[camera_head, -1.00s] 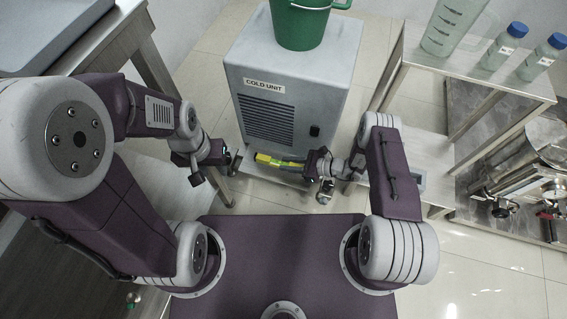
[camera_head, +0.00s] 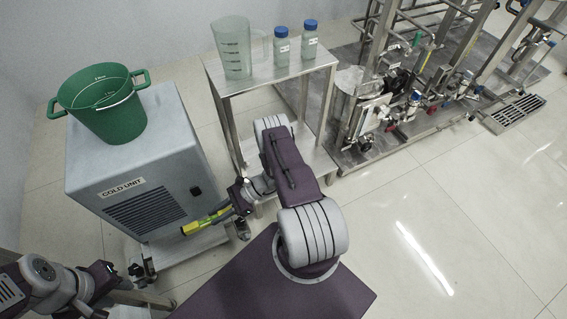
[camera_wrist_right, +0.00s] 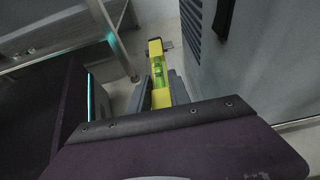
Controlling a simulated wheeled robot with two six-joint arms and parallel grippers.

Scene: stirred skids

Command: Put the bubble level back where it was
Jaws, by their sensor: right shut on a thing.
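The bubble level (camera_head: 192,229) is a yellow bar held low in front of the cold unit in the head view. In the right wrist view the level (camera_wrist_right: 158,68) runs lengthwise away from me, with a green vial window. My right gripper (camera_head: 222,213) is shut on it; the dark jaws flank its near part in the wrist view and hide some of it. My left gripper (camera_head: 142,268) is at the lower left of the head view, apart from the level. It is too small there to tell its jaw state.
The grey cold unit (camera_head: 95,166) carries a green bucket (camera_head: 108,112). A steel table (camera_head: 270,85) to its right holds a measuring jug (camera_head: 233,48) and two blue-capped bottles (camera_head: 281,47). A pipework skid (camera_head: 395,110) stands further right. The tiled floor at lower right is clear.

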